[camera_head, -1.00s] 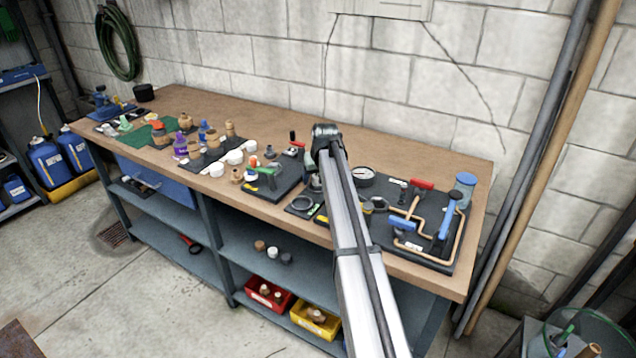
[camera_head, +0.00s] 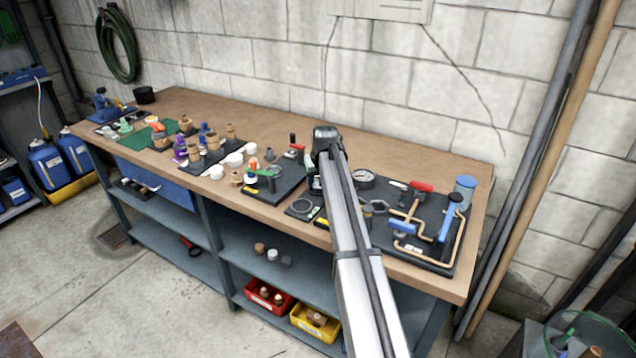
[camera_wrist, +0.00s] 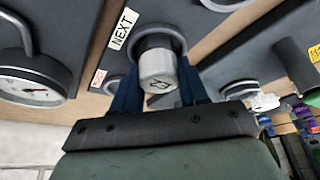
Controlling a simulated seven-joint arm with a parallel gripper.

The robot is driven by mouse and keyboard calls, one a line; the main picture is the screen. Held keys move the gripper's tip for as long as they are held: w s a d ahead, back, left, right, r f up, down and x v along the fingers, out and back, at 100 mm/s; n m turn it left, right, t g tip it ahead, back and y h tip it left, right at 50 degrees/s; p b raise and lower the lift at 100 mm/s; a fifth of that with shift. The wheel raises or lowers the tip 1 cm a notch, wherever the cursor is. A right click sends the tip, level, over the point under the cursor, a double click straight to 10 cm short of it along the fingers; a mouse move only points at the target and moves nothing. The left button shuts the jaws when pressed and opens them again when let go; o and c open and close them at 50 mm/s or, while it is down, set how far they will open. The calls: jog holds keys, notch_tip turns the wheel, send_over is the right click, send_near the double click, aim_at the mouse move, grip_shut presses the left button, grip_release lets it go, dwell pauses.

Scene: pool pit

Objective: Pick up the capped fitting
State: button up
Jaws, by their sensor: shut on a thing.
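The capped fitting (camera_wrist: 157,70) shows in the wrist view as a short cylinder with a pale grey cap bearing a dark mark. Its far end is within a dark round ring on a dark board; I cannot tell whether it touches the board. My gripper (camera_wrist: 157,88) is shut on the fitting, with one dark blue finger on each side of it.
A pressure gauge (camera_wrist: 32,88) lies to the left in the wrist view, and a "NEXT" label (camera_wrist: 123,29) is beside the ring. In the head view, a board with copper pipes and valves (camera_head: 425,225) is right of my arm. The bench's back strip (camera_head: 250,120) is clear.

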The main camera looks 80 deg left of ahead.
aim_at(318, 178)
jog(key=shift+r, duration=0.1)
notch_tip(318, 178, up, 8)
jog(key=w+d+r+m, duration=0.1)
jog(key=w+d, duration=0.3)
jog(key=w, duration=0.3)
jog(key=w+d+r+m, duration=0.1)
jog(key=w+d, duration=0.3)
jog(key=w, duration=0.4)
jog(key=d+f+n, duration=0.1)
jog(key=d+n, duration=0.1)
jog(key=d, duration=0.5)
jog(key=shift+s+d+f, duration=0.2)
jog(key=shift+f, duration=0.15)
jog(key=shift+f, duration=2.3)
